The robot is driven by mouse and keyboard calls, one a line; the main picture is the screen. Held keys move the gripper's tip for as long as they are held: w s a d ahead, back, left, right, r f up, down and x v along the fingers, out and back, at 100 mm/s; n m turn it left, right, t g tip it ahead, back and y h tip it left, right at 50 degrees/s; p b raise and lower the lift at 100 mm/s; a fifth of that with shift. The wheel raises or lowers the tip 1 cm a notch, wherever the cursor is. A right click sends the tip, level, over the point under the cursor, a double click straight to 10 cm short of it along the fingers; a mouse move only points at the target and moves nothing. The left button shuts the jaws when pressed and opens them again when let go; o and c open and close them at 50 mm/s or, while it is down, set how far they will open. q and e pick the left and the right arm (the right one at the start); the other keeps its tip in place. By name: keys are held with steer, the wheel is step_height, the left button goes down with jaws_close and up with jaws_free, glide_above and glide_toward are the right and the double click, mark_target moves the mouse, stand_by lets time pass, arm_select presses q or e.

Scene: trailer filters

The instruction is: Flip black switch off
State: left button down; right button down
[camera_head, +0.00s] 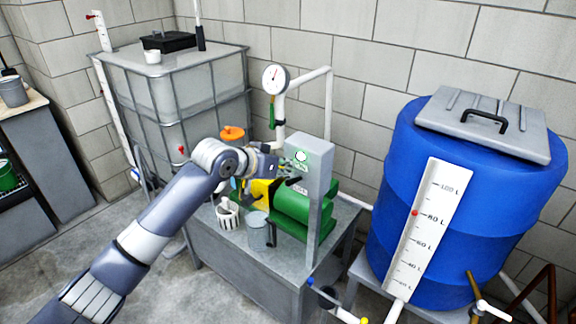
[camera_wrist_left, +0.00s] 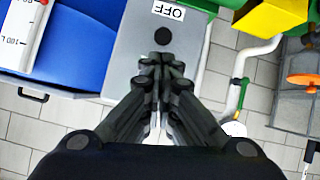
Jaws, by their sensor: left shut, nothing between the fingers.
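The grey switch box (camera_head: 318,158) stands on a grey post beside the green motor. In the left wrist view the box face (camera_wrist_left: 130,50) fills the upper middle. A small dark round part (camera_wrist_left: 163,36), apparently the black switch or part of it, sits below an upside-down white OFF label (camera_wrist_left: 169,10). My left gripper (camera_head: 270,164) is at the left side of the box. In the wrist view its fingers (camera_wrist_left: 161,66) are shut and empty, with the tips just below the dark part. Contact is unclear, and the fingers hide the box below. My right gripper is out of view.
The green motor (camera_head: 300,212), a white basket (camera_head: 228,214) and a grey cup (camera_head: 261,232) are on the metal bench. A blue tank (camera_head: 395,180) stands at right, and a caged white tank (camera_head: 190,90) behind left. A pipe with a gauge (camera_head: 275,79) rises behind.

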arm_select(q)
steer(key=shift+w+d+f, duration=0.25)
steer(key=shift+w+d, duration=0.05)
steer(key=shift+w, duration=0.05)
steer(key=shift+s+f, duration=0.1)
steer(key=shift+f, duration=0.05)
steer(key=shift+s+a+f+t+b, duration=0.1)
steer(key=shift+a+t+b, duration=0.15)
steer(key=shift+b, duration=0.2)
steer(key=shift+s+f+t+h+b, duration=0.1)
steer(key=shift+f+t+h+b, duration=0.05)
steer(key=shift+t+h+b, duration=0.2)
steer(key=f+t+h+b, duration=0.1)
steer(key=b, duration=0.2)
steer(key=s+a+f+t+h+b, duration=0.1)
steer(key=t+b, duration=0.1)
steer(key=b, duration=0.1)
steer(key=shift+s+f+h, duration=0.2)
steer(key=shift+f+h, duration=0.05)
steer(key=shift+h, duration=0.1)
